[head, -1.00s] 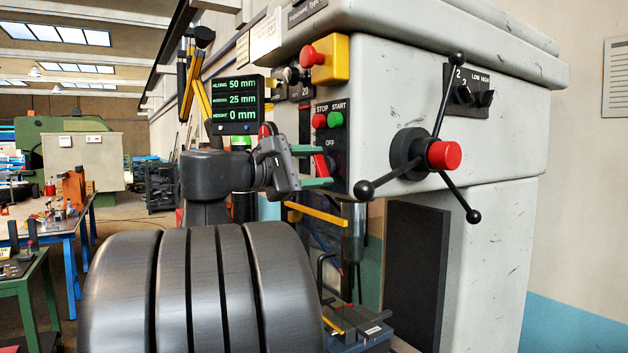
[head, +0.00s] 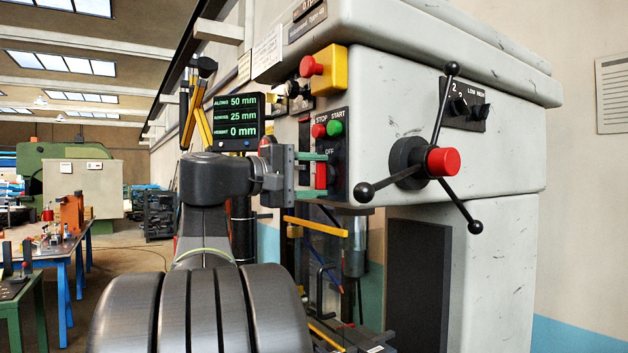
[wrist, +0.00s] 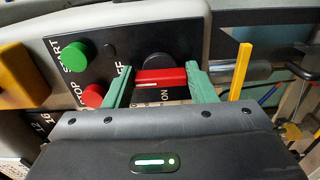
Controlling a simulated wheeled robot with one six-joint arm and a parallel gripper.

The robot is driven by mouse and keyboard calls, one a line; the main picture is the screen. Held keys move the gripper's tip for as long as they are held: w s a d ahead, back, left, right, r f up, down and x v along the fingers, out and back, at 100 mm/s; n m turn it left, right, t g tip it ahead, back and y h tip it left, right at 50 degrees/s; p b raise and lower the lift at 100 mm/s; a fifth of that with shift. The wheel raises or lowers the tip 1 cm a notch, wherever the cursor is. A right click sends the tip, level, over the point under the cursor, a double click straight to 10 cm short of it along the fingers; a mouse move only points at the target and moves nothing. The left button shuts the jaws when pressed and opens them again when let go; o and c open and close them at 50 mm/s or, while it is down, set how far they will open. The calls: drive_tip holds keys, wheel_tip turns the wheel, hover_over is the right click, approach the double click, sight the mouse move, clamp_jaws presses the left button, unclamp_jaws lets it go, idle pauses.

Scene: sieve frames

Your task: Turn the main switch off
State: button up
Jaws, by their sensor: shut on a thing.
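The main switch is a red rotary handle (head: 321,176) on the black control panel, below the OFF label. In the wrist view its red bar (wrist: 161,78) lies across the picture between my green fingers. The bar's white mark is at its left end, towards OFF; the ON label is below the bar. My gripper (head: 319,176) is shut on the handle's two ends, and its body stands upright in the head view. The fingers cover part of the bar and labels.
Red stop (head: 319,130) and green start (head: 334,128) buttons sit just above the switch. A red knob on a yellow box (head: 333,70) is higher up. A three-armed lever (head: 443,161) stands out to the right. A yellow bar (wrist: 241,71) is near my gripper.

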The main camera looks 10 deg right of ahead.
idle(0.3)
drive_tip(key=o, duration=1)
drive_tip(key=shift+a, duration=0.1)
drive_tip(key=v, duration=1.3)
drive_tip(key=shift+s+a, duration=0.15)
drive_tip(key=shift+a, duration=0.2)
drive_tip(key=shift+d, duration=0.1)
drive_tip(key=x, duration=1.3)
drive_tip(key=shift+d, duration=0.35)
drive_tip(key=shift+a, duration=0.1)
